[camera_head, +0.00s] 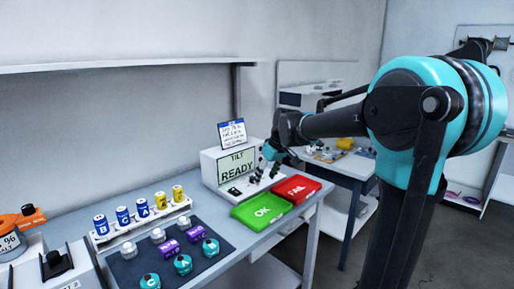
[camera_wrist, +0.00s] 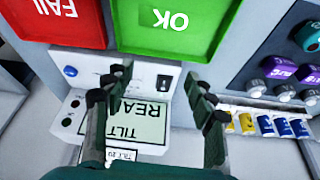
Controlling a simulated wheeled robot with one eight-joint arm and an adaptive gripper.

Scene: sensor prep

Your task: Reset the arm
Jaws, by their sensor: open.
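My arm reaches from the right over the bench in the head view, and my gripper (camera_head: 270,162) hangs in front of the white tester with the screen reading TILT READY (camera_head: 238,172). In the wrist view my gripper (camera_wrist: 158,98) is open, with its dark fingers apart and nothing between them. The tester's screen (camera_wrist: 140,122) and its front panel show below and between the fingers. The green OK tray (camera_wrist: 175,22) and the red FAIL tray (camera_wrist: 60,22) lie beyond the fingertips; both look empty.
A dark mat (camera_head: 128,268) holds several teal, purple and silver sensors. Behind it a white rack (camera_head: 150,226) holds blue and yellow cylinders. An orange-topped device (camera_head: 18,222) stands at far left. A shelf (camera_head: 120,66) runs along the wall. Another table (camera_head: 340,168) stands behind.

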